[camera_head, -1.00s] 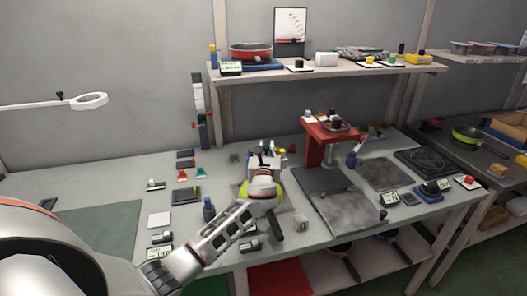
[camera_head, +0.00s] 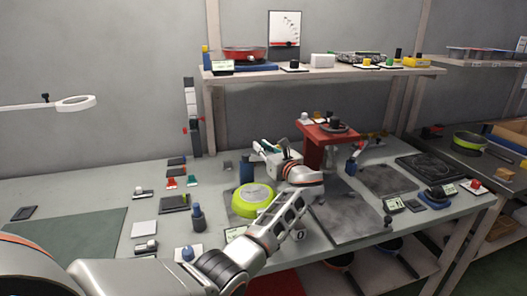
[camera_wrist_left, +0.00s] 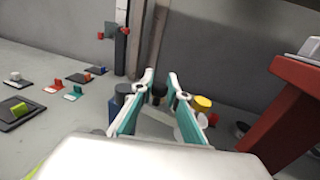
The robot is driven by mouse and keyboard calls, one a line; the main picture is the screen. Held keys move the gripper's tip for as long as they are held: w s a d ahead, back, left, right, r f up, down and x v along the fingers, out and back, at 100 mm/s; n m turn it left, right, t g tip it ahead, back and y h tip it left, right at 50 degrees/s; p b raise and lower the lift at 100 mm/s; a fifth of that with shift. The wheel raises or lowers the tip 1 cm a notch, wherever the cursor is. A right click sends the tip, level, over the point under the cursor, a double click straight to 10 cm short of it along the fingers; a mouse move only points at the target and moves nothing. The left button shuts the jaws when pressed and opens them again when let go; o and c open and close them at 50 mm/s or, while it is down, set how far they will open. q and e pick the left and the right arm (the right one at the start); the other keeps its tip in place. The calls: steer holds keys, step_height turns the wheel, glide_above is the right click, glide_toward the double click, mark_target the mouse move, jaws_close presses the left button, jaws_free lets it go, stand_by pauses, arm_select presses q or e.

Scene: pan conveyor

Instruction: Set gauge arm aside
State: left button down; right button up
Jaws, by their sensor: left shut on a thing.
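My left gripper (camera_head: 262,147) is above the bench, left of the red stand and behind the green pan. In the left wrist view its teal-and-white fingers (camera_wrist_left: 161,82) reach forward, tips a little apart. A small dark-topped piece (camera_wrist_left: 158,92) shows between them; I take it as the gauge arm, but its shape is mostly hidden by the fingers. The green pan (camera_head: 253,199) lies bottom up on a grey plate, apart from the gripper. My right gripper is not in view.
The red stand (camera_head: 325,146) is close to the right of the gripper; it also shows in the wrist view (camera_wrist_left: 286,105). A shelf (camera_head: 320,72) with a red pan hangs behind. Small blocks and plates (camera_head: 174,204) lie left.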

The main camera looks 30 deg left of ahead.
arm_select(q)
steer(key=shift+r, duration=0.15)
steer(key=c, duration=2.2)
jaws_free()
steer(key=shift+w+a, duration=0.1)
steer(key=shift+d, duration=0.3)
steer(key=v, duration=1.1)
steer(key=shift+s+d, duration=0.2)
steer(key=shift+s, duration=0.1)
steer(key=shift+d, duration=0.1)
